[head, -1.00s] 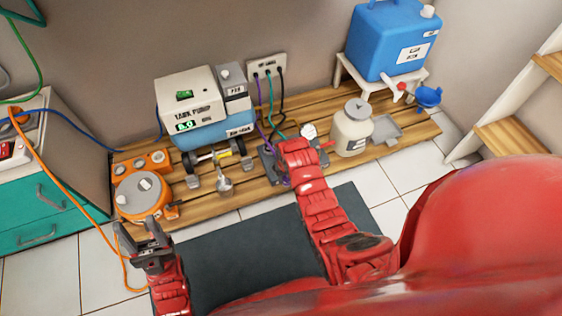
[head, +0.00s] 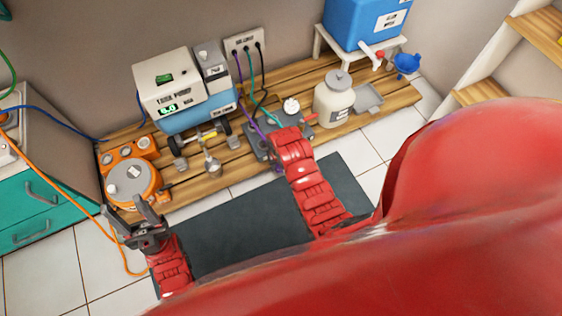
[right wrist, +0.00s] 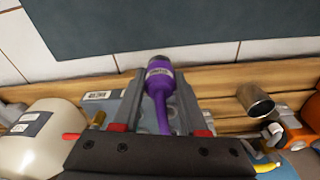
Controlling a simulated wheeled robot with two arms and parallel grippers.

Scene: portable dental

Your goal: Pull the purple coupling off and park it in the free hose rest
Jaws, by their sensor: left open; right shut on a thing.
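The purple coupling (right wrist: 160,72) sits between the fingers of my right gripper (right wrist: 159,80) in the right wrist view. Its dark ring end points away from the wrist, and nothing is seen attached to that end. Its purple hose (right wrist: 160,112) runs back between the fingers; in the head view the purple hose (head: 247,114) comes down from the wall plate (head: 245,45). In the head view my red right arm largely hides the coupling and gripper, by the grey block (head: 258,147) with a gauge. My left gripper (head: 131,214) is open and empty, near the orange pot. I cannot make out which hose rest is free.
The wooden platform (head: 235,178) also holds the pump (head: 180,85), the orange pot (head: 132,183), a metal cup (head: 211,165), a cream jar (head: 334,100) and a grey tray (head: 368,97). An orange hose (head: 65,196) hangs at left. The dark mat (head: 225,235) in front is bare.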

